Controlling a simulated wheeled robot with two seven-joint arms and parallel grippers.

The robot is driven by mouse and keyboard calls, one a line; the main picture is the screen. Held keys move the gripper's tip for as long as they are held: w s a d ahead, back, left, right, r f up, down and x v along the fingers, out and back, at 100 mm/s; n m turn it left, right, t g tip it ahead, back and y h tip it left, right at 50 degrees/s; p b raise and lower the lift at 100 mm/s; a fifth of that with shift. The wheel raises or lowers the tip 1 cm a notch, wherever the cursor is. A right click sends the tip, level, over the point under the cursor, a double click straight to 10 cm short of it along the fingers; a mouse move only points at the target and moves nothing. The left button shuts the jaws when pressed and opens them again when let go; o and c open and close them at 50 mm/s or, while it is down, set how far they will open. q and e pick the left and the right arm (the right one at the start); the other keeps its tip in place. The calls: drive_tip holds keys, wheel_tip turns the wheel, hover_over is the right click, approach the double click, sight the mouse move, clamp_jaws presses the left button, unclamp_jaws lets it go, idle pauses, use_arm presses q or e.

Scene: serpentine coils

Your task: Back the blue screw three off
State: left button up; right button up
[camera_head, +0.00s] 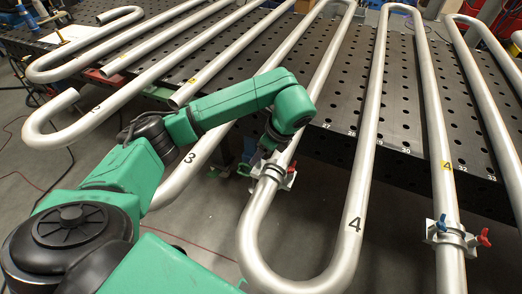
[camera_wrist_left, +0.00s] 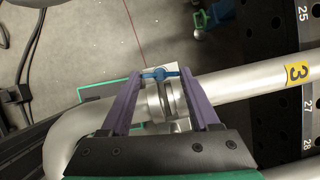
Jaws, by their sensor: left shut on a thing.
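In the left wrist view, the blue screw (camera_wrist_left: 160,74), a small wing screw, sits on the clamp (camera_wrist_left: 168,100) around a silver tube with a yellow "3" label (camera_wrist_left: 298,70). My left gripper (camera_wrist_left: 160,66) has its two purple fingers on either side of the blue screw, shut on its wings. In the head view my left gripper (camera_head: 264,158) reaches down to this clamp (camera_head: 272,173), whose red screw (camera_head: 293,167) shows on the right. The blue screw is hidden there by my gripper. My right gripper is not in view.
A second clamp (camera_head: 452,236) with a blue screw (camera_head: 442,222) and a red screw (camera_head: 484,238) sits on the tube labelled yellow "4" (camera_head: 446,165). Silver serpentine tubes (camera_head: 350,235) lie over the black perforated table (camera_head: 340,110) and overhang its front edge.

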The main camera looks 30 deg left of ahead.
use_arm(q)
drive_tip(key=shift+s+f, duration=0.15)
drive_tip(key=shift+f, duration=0.05)
drive_tip(key=o, duration=1.4)
drive_tip(key=shift+c, duration=0.2)
drive_tip(key=shift+r, duration=0.1)
drive_tip(key=shift+r, duration=0.3)
drive_tip(key=p+v, duration=0.3)
drive_tip(key=v, duration=1.1)
